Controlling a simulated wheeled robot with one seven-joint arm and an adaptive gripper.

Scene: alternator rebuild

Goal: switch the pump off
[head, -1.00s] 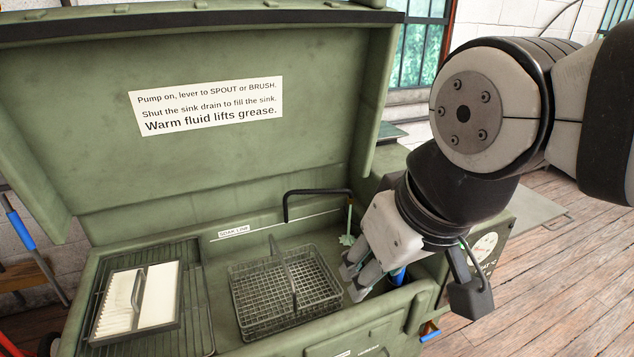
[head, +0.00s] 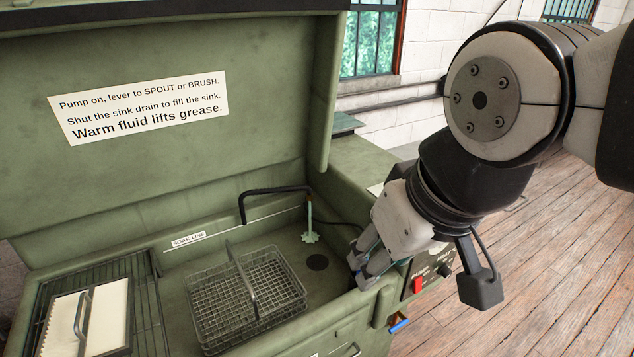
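The pump switch (head: 418,286) is a small red switch under a "PUMP" label on the front control panel of the green parts washer (head: 190,205), in the head view. Its exact position is too small to read. My gripper (head: 360,273) points down over the right edge of the sink, a little left of the switch and apart from it in the picture.
A dark knob (head: 445,270) sits right of the switch. A blue handle (head: 399,323) sticks out below the panel. The wooden floor (head: 530,290) at right is clear.

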